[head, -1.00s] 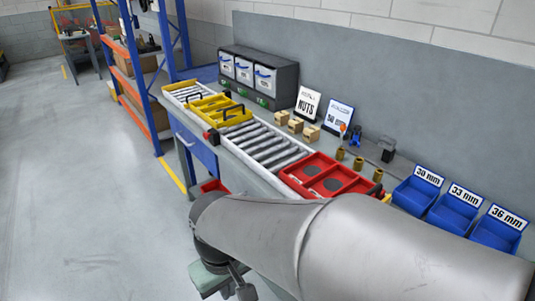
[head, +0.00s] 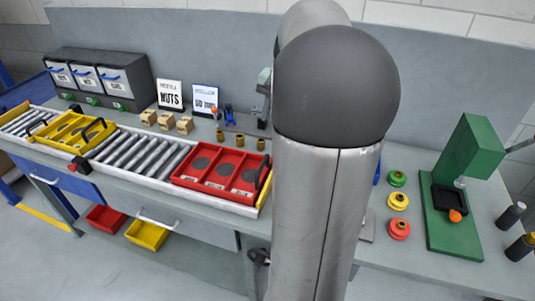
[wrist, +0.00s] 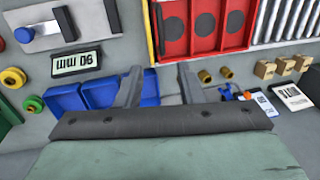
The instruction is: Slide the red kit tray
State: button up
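The red kit tray (head: 213,192) sits at the right end of the roller conveyor (head: 135,158). It has three compartments with dark round marks and a black handle (head: 264,172) at its right end. In the wrist view the tray (wrist: 205,57) appears at the top, beyond my gripper, with its handle (wrist: 159,28) at its left end. My gripper (wrist: 160,84) is open and empty, its two fingers apart and clear of the tray. In the head view my arm hides most of the gripper.
A yellow tray (head: 71,131) with black handles is farther left on the conveyor. Brass parts (head: 240,143) and cardboard boxes (head: 167,120) stand behind the rollers. Blue bins (wrist: 100,94) lie near my fingers in the wrist view. A green press (head: 468,150) stands at right.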

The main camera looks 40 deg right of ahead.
aim_at(262, 164)
jog(key=w+f, duration=0.1)
jog(key=f, duration=0.4)
jog(key=w+a+f+p, duration=0.1)
jog(key=f, duration=0.4)
jog(key=a+f, duration=0.1)
jog(key=f, duration=0.5)
jog(key=shift+w, duration=0.4)
grip_shut()
